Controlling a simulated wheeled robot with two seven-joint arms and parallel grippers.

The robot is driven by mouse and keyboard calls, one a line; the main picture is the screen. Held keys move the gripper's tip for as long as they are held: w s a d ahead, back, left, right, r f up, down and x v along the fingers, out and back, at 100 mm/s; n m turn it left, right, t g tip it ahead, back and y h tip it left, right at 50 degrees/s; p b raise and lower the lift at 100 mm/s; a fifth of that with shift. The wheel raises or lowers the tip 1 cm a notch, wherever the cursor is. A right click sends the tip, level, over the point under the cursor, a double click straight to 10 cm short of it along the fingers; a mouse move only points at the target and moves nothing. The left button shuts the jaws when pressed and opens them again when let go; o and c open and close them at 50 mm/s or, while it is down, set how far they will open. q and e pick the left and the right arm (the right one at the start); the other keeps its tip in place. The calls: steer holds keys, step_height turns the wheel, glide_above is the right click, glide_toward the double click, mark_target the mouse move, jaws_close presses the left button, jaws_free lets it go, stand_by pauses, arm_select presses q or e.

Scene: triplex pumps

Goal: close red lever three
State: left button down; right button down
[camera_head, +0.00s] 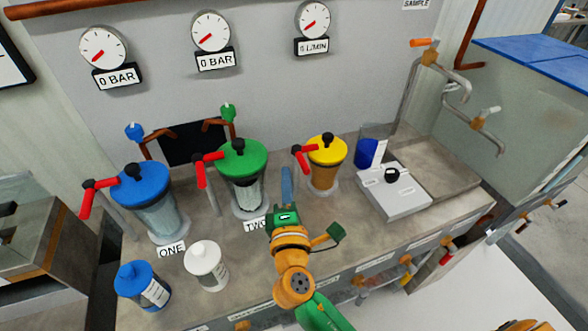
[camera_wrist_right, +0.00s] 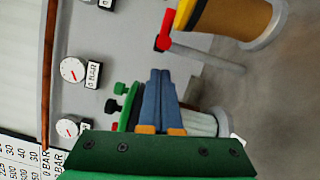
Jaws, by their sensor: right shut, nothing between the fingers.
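The red lever three (camera_head: 302,158) is on the yellow-lidded pump (camera_head: 327,150), the rightmost of the three pumps. The lever also shows in the right wrist view (camera_wrist_right: 164,42), on a grey post beside the pump's amber body (camera_wrist_right: 235,18). My right gripper (camera_head: 287,172) is shut and empty, its blue fingers pointing toward the gap between the green and yellow pumps. In the right wrist view its fingertips (camera_wrist_right: 160,73) are together, a short way from the lever, with no clear contact. My left gripper is not in view.
The green-lidded pump (camera_head: 242,160) with its red lever (camera_head: 205,158) stands left of my gripper. The blue-lidded pump (camera_head: 141,185) is farther left. A white scale-like box (camera_head: 398,200) and blue beaker (camera_head: 366,150) stand right. Two jars occupy the front left.

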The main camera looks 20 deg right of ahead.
steer(key=shift+s+d+r, duration=0.15)
steer(key=shift+d+r, duration=0.05)
steer(key=shift+d, duration=0.65)
steer(key=shift+d+r+p, duration=0.1)
steer(key=shift+d+p, duration=0.25)
steer(key=shift+d, duration=0.1)
